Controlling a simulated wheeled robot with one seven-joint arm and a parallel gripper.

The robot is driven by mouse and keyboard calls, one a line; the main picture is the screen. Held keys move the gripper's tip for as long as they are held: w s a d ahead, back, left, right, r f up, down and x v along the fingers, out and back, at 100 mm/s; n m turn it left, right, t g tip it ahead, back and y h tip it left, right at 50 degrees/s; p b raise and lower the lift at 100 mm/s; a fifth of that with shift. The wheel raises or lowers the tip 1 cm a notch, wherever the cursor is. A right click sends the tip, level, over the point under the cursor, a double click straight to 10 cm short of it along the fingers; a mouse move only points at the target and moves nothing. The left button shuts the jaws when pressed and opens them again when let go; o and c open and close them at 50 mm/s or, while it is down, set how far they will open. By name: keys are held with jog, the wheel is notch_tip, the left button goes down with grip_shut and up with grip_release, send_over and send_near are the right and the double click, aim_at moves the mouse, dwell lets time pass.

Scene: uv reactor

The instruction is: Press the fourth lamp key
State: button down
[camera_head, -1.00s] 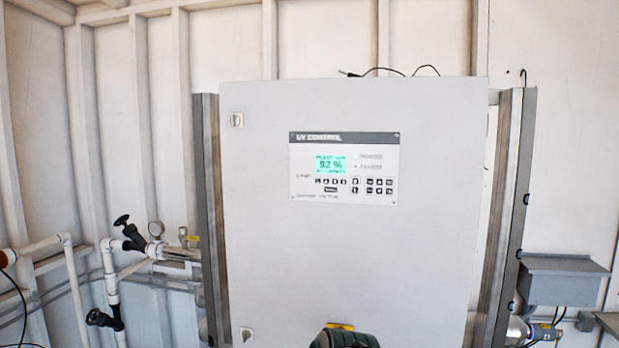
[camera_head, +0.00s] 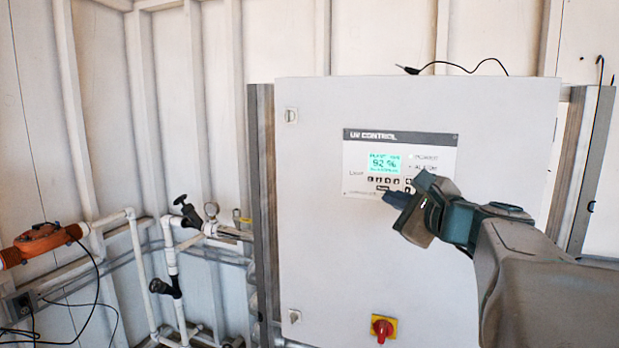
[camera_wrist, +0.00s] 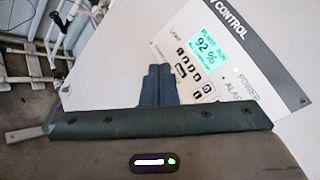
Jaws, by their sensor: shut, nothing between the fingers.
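The white control panel (camera_head: 360,155) is headed "UV CONTROL" and has a lit green display (camera_head: 384,164) reading 92 %. Under the display is a row of small dark lamp keys; the fourth lamp key (camera_head: 397,180) is at the right end of that row. It also shows in the wrist view (camera_wrist: 197,76), right of the fingertips. My gripper (camera_head: 388,196) is shut and empty, its fingertips just below the key row in the head view. In the wrist view the shut fingers (camera_wrist: 158,67) point toward the panel; I cannot tell whether they touch it. My gripper hides the panel's lower right.
The panel is on a large grey cabinet (camera_head: 330,250) with a red and yellow rotary switch (camera_head: 383,328) low on its door. White pipes with black valves (camera_head: 187,210) stand at left. An orange device (camera_head: 40,243) is at far left. A black cable lies on the cabinet top.

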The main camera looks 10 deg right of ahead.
aim_at(397, 182)
jog(key=shift+w+d+p, duration=0.4)
jog(key=shift+w+d, duration=0.4)
jog(key=shift+w, duration=0.45)
jog(key=shift+w+d+p, duration=0.35)
jog(key=shift+w+d, duration=0.5)
jog(key=shift+w, duration=0.35)
jog(key=shift+w+d+p, duration=0.4)
jog(key=shift+w+d, duration=0.4)
jog(key=shift+w, duration=0.45)
jog(key=shift+w+d, duration=0.25)
jog(key=shift+w, duration=0.1)
jog(key=shift+w+d, duration=0.1)
jog(key=shift+w, duration=0.1)
jog(key=shift+s, duration=0.1)
jog(key=shift+s+a+b, duration=0.4)
jog(key=shift+s+b, duration=0.1)
jog(key=shift+b, duration=0.15)
